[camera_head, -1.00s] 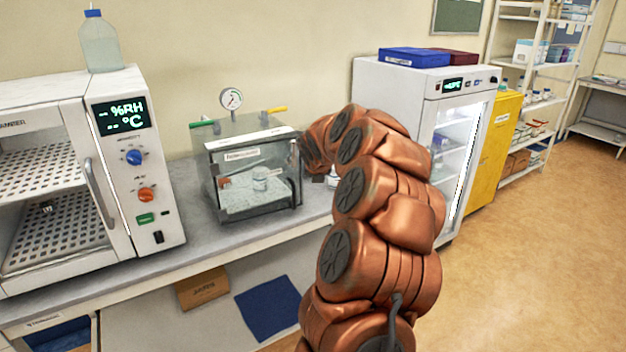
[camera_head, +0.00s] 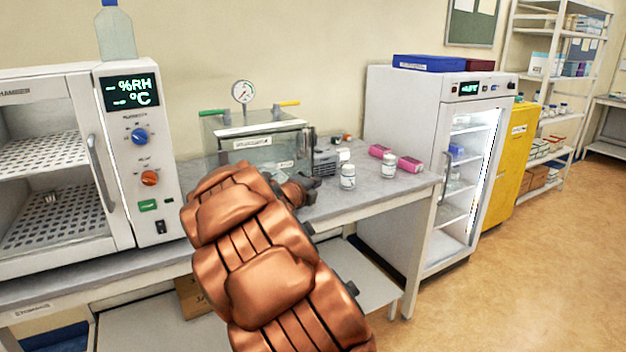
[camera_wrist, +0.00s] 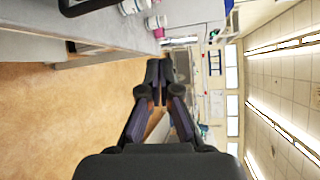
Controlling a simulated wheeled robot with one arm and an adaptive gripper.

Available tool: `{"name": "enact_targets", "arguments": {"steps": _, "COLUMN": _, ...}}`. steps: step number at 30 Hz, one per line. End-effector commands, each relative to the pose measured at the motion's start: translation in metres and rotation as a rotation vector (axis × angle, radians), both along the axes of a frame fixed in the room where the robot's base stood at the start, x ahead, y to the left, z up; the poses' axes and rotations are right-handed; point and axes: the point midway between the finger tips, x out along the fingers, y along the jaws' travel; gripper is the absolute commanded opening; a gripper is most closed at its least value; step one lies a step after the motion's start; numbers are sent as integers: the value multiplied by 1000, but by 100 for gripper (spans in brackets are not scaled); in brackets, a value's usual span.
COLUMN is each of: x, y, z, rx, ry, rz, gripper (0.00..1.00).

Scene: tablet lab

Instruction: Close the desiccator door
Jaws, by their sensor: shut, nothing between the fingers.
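The desiccator (camera_head: 255,128) is a clear box with a pressure gauge on top and green and yellow valve handles. It stands on the grey bench in the head view. My arm hides its lower front, and I cannot tell how far its door is open. A dark frame edge (camera_wrist: 90,6), possibly the door's, shows at the top left of the wrist view. My gripper (camera_wrist: 160,72) is shut and empty in the wrist view. In the head view its dark end (camera_head: 308,186) is partly hidden, near the desiccator's front right corner.
White-capped jars (camera_head: 347,177) and pink-labelled bottles (camera_head: 410,164) stand or lie on the bench right of the desiccator. A humidity chamber (camera_head: 140,150) is at the left, a glass-door cabinet (camera_head: 415,120) at the right. The floor (camera_head: 500,270) at the right is clear.

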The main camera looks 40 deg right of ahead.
Motion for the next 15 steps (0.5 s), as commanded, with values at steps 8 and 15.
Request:
{"name": "enact_targets", "arguments": {"steps": 8, "x": 13, "y": 17, "z": -8, "rx": -209, "ry": 124, "rz": 87, "gripper": 0}}
{"name": "enact_targets", "arguments": {"steps": 15, "x": 20, "y": 9, "z": -6, "rx": -227, "ry": 133, "rz": 98, "gripper": 0}}
